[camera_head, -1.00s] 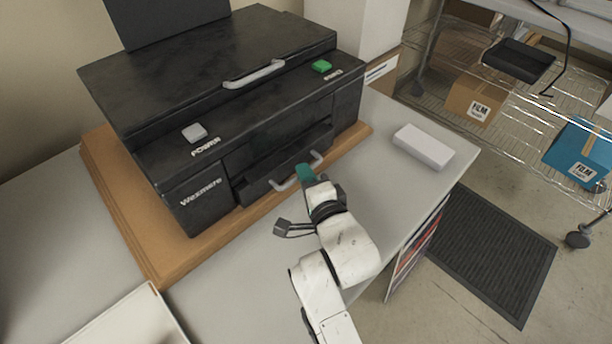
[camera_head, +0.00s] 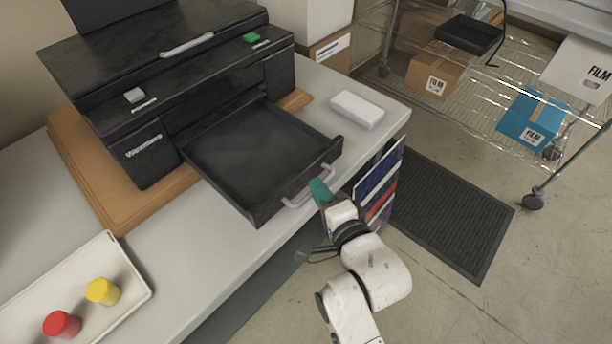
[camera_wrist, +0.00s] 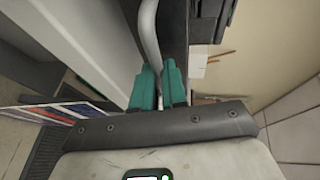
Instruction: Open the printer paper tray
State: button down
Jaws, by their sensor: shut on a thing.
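The black printer (camera_head: 190,80) stands on a brown wooden board on the counter. Its paper tray (camera_head: 250,155) is slid far out of the front, and its inside shows empty. The tray's grey handle (camera_head: 308,186) is on the tray's front face. My gripper (camera_head: 320,190) is at the handle near its middle, with its teal fingers shut on it. In the wrist view, the two teal fingertips (camera_wrist: 159,85) are on either side of the handle bar (camera_wrist: 149,35).
A white box (camera_head: 357,109) lies on the counter right of the tray. A pale tray (camera_head: 120,250) with red and yellow jars is at lower left. A wire shelf (camera_head: 470,90) with boxes stands beyond a dark floor mat (camera_head: 440,215).

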jog(key=shift+s+d, duration=0.6)
jog(key=shift+d, duration=0.1)
jog(key=c, duration=1.2)
grip_release()
jog(key=shift+o, duration=0.2)
jog(key=b+v, duration=0.1)
jog(key=v, duration=0.9)
jog(key=shift+s+d, duration=0.2)
jog(key=shift+s, duration=0.1)
